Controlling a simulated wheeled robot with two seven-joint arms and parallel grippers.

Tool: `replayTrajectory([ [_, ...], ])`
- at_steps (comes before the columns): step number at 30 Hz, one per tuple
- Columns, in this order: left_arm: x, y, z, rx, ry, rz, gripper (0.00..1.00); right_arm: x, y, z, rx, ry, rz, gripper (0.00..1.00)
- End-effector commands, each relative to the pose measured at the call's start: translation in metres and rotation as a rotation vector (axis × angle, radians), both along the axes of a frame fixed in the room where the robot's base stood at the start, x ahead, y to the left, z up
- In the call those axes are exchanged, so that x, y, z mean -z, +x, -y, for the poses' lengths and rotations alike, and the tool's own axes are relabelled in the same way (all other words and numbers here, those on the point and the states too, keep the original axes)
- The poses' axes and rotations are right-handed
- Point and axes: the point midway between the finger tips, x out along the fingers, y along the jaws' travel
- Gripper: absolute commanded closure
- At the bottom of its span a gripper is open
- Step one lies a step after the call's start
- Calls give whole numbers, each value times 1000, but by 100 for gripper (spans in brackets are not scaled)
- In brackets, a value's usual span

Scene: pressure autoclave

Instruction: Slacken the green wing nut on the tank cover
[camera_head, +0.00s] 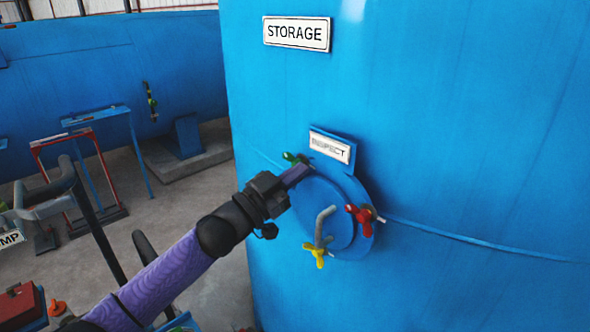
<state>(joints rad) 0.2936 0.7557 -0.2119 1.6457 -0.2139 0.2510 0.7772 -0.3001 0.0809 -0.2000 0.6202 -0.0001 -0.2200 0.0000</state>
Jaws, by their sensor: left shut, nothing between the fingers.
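The round blue tank cover (318,192) sits on the big blue tank under the INSPECT plate (329,147). The green wing nut (292,157) is at the cover's upper left edge, partly hidden behind my gripper. A red wing nut (359,214) is at the right edge and a yellow wing nut (318,253) at the bottom. A grey bent handle (321,225) stands out from the cover. My left gripper (299,172) is shut with nothing in it, its tips just below the green wing nut; I cannot tell if they touch. My right gripper is not in view.
The tank wall (460,130) with the STORAGE plate (297,33) fills the right side. At left are a red frame (66,142), grey and black pipes, and another blue tank (110,65). Grey floor (215,290) shows between.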

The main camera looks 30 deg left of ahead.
Motion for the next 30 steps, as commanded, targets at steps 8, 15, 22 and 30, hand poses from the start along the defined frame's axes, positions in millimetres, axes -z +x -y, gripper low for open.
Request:
replayTrajectory([
  [8, 3, 1, -2, -5, 153, 52, 100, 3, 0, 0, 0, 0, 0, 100],
  [15, 4, 1, -2, -6, 224, 76, 100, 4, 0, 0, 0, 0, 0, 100],
  [22, 4, 1, -2, -6, 244, 83, 100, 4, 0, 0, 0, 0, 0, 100],
  [30, 4, 1, -3, -6, 243, 83, 100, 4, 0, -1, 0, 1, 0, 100],
])
